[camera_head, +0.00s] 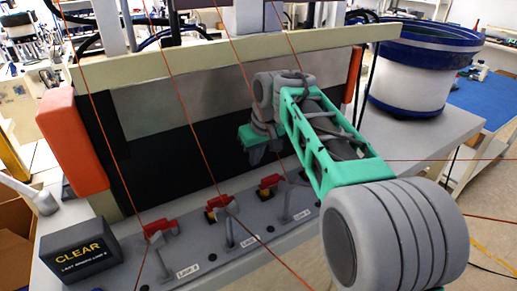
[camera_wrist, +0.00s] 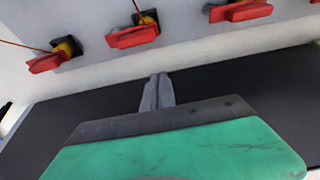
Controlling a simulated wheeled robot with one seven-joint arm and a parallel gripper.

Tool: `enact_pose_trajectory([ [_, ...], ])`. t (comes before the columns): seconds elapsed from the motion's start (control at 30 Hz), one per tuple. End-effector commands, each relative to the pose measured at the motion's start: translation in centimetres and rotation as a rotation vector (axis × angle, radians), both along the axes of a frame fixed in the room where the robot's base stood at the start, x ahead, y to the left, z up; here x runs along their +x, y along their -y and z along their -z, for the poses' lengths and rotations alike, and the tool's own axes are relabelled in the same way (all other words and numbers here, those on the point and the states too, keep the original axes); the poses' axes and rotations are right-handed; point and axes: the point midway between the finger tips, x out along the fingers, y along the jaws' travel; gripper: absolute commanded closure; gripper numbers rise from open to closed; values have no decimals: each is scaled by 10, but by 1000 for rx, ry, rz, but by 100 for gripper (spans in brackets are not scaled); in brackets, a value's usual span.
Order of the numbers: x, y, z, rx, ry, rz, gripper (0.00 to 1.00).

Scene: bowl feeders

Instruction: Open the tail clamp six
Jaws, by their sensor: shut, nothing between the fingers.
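A row of red-handled clamps stands on a grey ledge in the head view: one at the left (camera_head: 160,230), one in the middle (camera_head: 222,202) and one further right (camera_head: 271,183). Their small labels are too blurred to read surely, so I cannot tell which is six. My arm may hide more. My gripper (camera_head: 258,156) hangs beyond the ledge's right part, in front of the dark panel. In the wrist view my gripper (camera_wrist: 159,78) is shut and empty, apart from the red handles (camera_wrist: 133,37) (camera_wrist: 48,62) (camera_wrist: 240,11).
A black box marked CLEAR (camera_head: 82,249) sits at the ledge's left end. Orange posts (camera_head: 72,140) flank the dark panel, under a cream beam (camera_head: 240,47). A white and blue bowl feeder (camera_head: 412,75) stands at right. Thin orange cords cross the space before the clamps.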

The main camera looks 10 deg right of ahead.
Motion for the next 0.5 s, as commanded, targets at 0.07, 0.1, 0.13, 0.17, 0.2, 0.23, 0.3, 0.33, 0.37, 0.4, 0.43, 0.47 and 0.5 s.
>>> enact_pose_trajectory([
  [0.07,5,-2,16,1,-4,-1,100],
  [0.1,7,-3,24,0,-4,0,100],
  [0.13,7,-2,26,0,-1,0,100],
  [0.17,0,1,22,0,4,2,100],
  [0.2,-8,3,22,0,3,3,100],
  [0.23,-13,5,23,0,3,3,100],
  [0.3,-21,7,23,0,1,2,100],
  [0.33,-24,8,24,0,1,2,100],
  [0.37,-26,9,24,0,1,1,100],
  [0.4,-28,9,24,0,1,1,100],
  [0.43,-29,10,25,-1,1,0,100],
  [0.47,-29,10,25,0,1,0,100],
  [0.5,-30,10,25,0,1,0,100],
])
